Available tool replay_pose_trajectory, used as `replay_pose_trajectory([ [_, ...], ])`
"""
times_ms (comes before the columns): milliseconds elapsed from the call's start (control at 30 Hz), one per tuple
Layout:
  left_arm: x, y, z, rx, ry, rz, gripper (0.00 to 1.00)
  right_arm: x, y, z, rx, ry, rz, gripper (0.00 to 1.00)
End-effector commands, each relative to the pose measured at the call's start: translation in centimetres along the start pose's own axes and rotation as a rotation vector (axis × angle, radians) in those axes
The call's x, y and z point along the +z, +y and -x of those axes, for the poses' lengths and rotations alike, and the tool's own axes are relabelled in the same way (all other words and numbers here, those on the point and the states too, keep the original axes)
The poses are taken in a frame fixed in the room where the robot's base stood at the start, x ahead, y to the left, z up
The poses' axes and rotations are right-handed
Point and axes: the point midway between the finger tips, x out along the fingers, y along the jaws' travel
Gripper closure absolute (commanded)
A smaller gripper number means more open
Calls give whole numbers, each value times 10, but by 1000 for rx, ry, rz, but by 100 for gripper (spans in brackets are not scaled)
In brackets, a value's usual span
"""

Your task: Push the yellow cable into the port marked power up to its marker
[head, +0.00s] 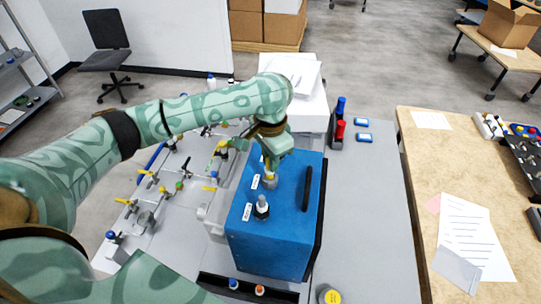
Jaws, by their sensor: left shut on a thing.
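The blue analyser box (272,238) stands on the grey bench with small white labels on its top, too small to read. My left gripper (270,181) points down over the box top, close to a label (255,182). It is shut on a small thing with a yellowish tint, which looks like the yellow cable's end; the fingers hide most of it. I cannot tell how deep it sits or which port is under it. A black port with a pale plug (262,205) stands nearer to me, beside another label (248,212). My right gripper is not in view.
A black handle (307,188) rises from the box's right side. Valves and tubing (160,195) crowd the bench on the left. A white machine (305,105) stands behind, with red (339,131) and blue bottles beside it. The bench right of the box is clear.

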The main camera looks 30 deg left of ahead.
Motion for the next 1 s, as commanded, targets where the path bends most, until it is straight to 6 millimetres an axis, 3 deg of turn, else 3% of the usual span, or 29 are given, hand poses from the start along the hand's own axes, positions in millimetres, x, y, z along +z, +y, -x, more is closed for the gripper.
replay_pose_trajectory([
  [467, 0, 0, -17, 1, -1, 1, 100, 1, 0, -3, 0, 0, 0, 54],
  [500, 0, 0, -17, 1, 0, 0, 77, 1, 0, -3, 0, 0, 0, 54],
  [567, 0, 0, -17, 1, 0, 0, 61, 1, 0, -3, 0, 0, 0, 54],
  [600, 0, 0, -16, 1, 0, 0, 57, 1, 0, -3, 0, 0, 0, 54],
  [867, 0, 0, -16, 1, 0, 0, 57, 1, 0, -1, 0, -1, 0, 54],
  [1000, 0, 0, -7, 0, -1, 1, 57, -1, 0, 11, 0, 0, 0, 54],
])
